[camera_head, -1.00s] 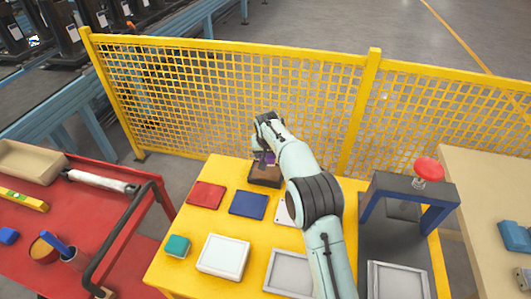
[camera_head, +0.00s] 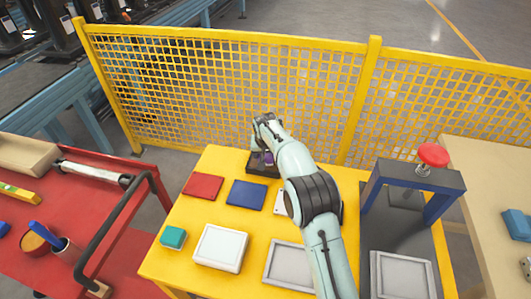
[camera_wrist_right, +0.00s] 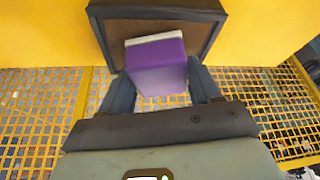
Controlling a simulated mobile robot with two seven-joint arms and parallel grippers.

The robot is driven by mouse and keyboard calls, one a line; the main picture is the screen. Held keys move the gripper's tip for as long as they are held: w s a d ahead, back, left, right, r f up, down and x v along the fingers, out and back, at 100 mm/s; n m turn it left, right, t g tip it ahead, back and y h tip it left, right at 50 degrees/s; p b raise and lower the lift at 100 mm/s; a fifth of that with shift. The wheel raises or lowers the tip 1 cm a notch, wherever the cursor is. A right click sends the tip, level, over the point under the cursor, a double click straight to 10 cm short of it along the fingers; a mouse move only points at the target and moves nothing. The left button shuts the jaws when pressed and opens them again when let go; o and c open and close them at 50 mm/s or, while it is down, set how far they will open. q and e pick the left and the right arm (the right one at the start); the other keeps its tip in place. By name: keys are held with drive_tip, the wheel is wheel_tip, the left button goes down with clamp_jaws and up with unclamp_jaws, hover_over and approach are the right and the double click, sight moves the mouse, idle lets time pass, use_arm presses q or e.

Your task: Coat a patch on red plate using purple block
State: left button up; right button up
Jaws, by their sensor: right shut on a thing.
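My right gripper (camera_wrist_right: 160,85) is shut on the purple block (camera_wrist_right: 157,62), which has a pale strip along its far end. In the head view my right gripper (camera_head: 262,147) and the purple block (camera_head: 268,157) are over the dark-rimmed tray with a brown inside (camera_wrist_right: 115,40) at the table's back edge. The tray also shows in the head view (camera_head: 262,171). I cannot tell whether the block touches the tray's floor. The red plate (camera_head: 202,186) lies flat to the left of the tray. My left gripper is not in view.
A blue plate (camera_head: 246,194) lies right of the red plate; a white plate (camera_head: 280,203) is partly hidden by my arm. A teal block (camera_head: 173,237) and white box (camera_head: 221,248) are nearer. A yellow mesh fence (camera_head: 220,85) stands behind the table.

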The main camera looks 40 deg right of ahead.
use_arm(q)
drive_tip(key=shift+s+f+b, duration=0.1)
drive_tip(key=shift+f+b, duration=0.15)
drive_tip(key=shift+b, duration=0.05)
use_arm(e)
drive_tip(key=shift+f, duration=0.5)
idle(0.4)
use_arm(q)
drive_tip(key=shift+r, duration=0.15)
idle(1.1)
use_arm(e)
drive_tip(key=shift+r+p, duration=2.7)
drive_tip(key=shift+r, duration=0.85)
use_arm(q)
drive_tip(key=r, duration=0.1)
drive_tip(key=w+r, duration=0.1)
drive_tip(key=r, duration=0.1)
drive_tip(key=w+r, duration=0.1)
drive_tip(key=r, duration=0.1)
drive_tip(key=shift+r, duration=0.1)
